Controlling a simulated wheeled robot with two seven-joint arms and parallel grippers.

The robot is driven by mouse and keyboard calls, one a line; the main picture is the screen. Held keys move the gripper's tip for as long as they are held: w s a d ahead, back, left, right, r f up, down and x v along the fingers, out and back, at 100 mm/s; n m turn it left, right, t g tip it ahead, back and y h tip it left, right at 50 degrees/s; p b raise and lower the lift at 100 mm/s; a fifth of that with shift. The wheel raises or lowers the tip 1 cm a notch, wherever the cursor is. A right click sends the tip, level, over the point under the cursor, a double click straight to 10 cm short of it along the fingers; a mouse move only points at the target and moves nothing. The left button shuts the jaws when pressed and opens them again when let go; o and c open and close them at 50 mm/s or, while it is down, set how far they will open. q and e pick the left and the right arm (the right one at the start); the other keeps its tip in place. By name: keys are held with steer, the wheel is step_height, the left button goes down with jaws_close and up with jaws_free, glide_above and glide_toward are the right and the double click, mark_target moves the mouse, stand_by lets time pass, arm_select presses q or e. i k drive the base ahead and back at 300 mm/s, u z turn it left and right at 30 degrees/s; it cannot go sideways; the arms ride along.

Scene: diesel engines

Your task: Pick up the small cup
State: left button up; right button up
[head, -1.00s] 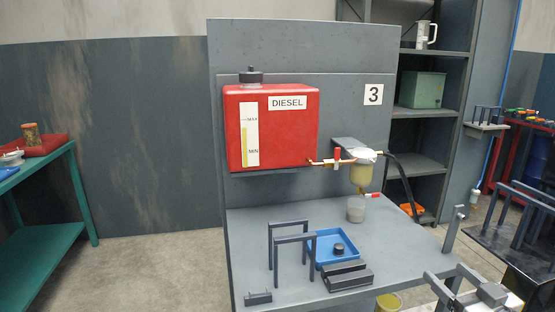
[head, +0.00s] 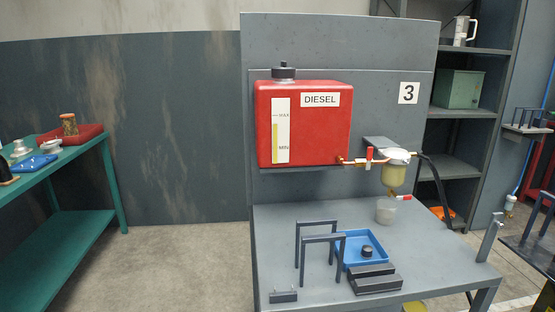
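A small translucent cup (head: 386,211) stands upright on the grey workbench (head: 445,255), below the fuel filter (head: 395,175) with its yellowish bowl. A red-handled drain valve (head: 402,197) sits just above the cup's rim. Neither of my grippers shows in the head view.
A blue tray (head: 377,241) holding a small dark part (head: 367,251), dark blocks (head: 374,279) and a grey frame (head: 322,239) stand on the bench. The red diesel tank (head: 304,125) hangs above. A green table (head: 75,235) stands left, with open floor (head: 185,265) between.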

mark_target(385, 213)
steer(key=k, duration=0.5)
steer(key=z, duration=1.8)
steer(key=i, duration=1.45)
steer(key=u, duration=2.4)
